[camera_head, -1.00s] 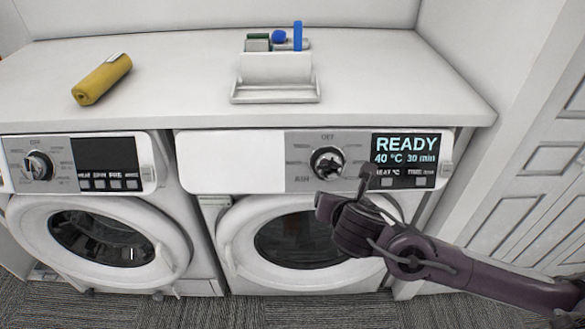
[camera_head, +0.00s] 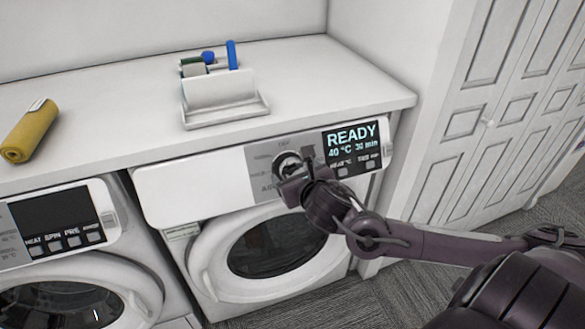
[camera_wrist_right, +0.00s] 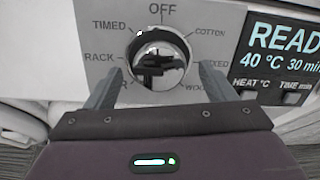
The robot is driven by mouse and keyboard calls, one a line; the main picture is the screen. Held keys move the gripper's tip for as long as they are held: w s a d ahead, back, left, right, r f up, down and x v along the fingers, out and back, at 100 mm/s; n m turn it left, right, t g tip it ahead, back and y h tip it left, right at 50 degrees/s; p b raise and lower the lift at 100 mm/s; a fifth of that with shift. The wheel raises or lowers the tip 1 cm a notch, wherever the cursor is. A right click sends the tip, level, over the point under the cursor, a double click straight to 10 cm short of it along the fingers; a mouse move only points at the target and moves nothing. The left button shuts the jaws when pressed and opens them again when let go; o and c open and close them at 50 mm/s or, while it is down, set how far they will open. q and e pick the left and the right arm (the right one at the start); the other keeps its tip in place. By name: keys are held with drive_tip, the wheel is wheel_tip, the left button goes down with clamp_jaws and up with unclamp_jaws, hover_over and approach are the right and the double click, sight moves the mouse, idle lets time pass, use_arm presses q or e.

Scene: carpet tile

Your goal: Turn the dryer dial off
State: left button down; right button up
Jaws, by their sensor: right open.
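The dryer (camera_head: 200,192) is the right-hand white machine under the counter. Its round chrome dial (camera_wrist_right: 162,62) sits on a grey panel with OFF at the top, TIMED and RACK at left and COTTON at right. It also shows in the head view (camera_head: 285,162), partly behind my gripper. A light mark is at the dial's upper left; I cannot tell for certain where the dial points. My right gripper (camera_wrist_right: 162,76) is open, one finger on each side of the dial's lower part. Whether they touch it is unclear. My left gripper is out of view.
The dryer display (camera_head: 350,142) reads READY, 40 °C, 30 min, just right of the dial. A second machine (camera_head: 60,195) stands at left. The counter holds a yellow roll (camera_head: 28,133) and a white caddy (camera_head: 222,92). Panelled doors (camera_head: 510,90) stand at right.

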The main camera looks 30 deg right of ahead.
drive_tip(key=shift+x, duration=0.95)
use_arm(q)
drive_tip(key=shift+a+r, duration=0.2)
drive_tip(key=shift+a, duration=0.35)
use_arm(e)
drive_tip(key=shift+c, duration=0.5)
drive_tip(key=c, duration=0.9)
